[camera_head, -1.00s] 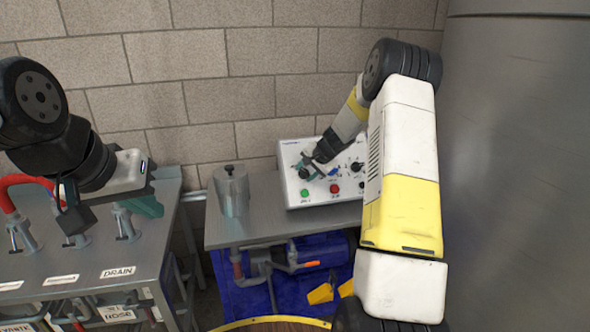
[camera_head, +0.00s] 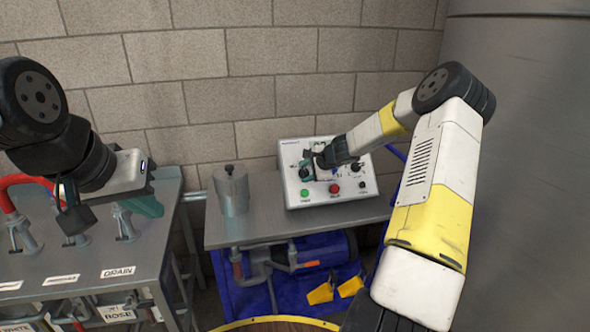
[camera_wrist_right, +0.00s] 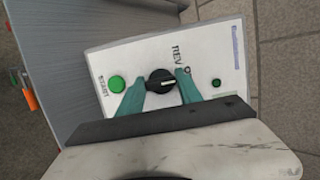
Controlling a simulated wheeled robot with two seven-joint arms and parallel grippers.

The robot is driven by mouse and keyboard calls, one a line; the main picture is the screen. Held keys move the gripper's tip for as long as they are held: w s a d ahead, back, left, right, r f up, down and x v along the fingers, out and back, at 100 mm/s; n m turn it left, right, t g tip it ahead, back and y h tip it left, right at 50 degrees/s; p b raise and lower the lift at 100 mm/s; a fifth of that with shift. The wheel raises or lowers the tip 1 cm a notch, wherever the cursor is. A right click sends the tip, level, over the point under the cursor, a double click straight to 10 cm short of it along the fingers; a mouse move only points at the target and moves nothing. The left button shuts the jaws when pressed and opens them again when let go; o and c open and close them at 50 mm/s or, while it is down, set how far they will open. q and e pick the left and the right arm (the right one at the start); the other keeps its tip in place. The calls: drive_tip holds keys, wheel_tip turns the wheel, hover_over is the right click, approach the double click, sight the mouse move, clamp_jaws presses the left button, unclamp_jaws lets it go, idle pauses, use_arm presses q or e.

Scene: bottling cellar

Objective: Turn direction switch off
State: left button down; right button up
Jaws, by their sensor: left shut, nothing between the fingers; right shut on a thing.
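The white control box (camera_head: 300,190) stands on the metal table by the wall. In the right wrist view, the direction switch (camera_wrist_right: 160,82) is a black knob with a pale pointer mark on a white panel (camera_wrist_right: 213,60), near the letters REV. My right gripper (camera_wrist_right: 161,88) has its green fingers on both sides of this knob and is shut on it. In the head view, my right gripper (camera_head: 308,170) is at the left part of the box and hides the knob. My left gripper (camera_head: 148,207) is shut and empty over the left bench.
A green start button (camera_wrist_right: 117,84) is close to the gripped knob. A red button (camera_head: 334,188) and another black knob (camera_head: 357,167) are farther right on the box. A metal canister (camera_head: 232,192) stands left of the box. Barrel rim and yellow parts lie below.

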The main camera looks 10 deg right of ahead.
idle(0.4)
drive_tip(key=o, duration=1.4)
drive_tip(key=shift+s+r, duration=0.1)
drive_tip(key=v, duration=0.7)
drive_tip(key=shift+s+d+r, duration=0.1)
drive_tip(key=shift+s+r, duration=0.1)
drive_tip(key=shift+s, duration=0.05)
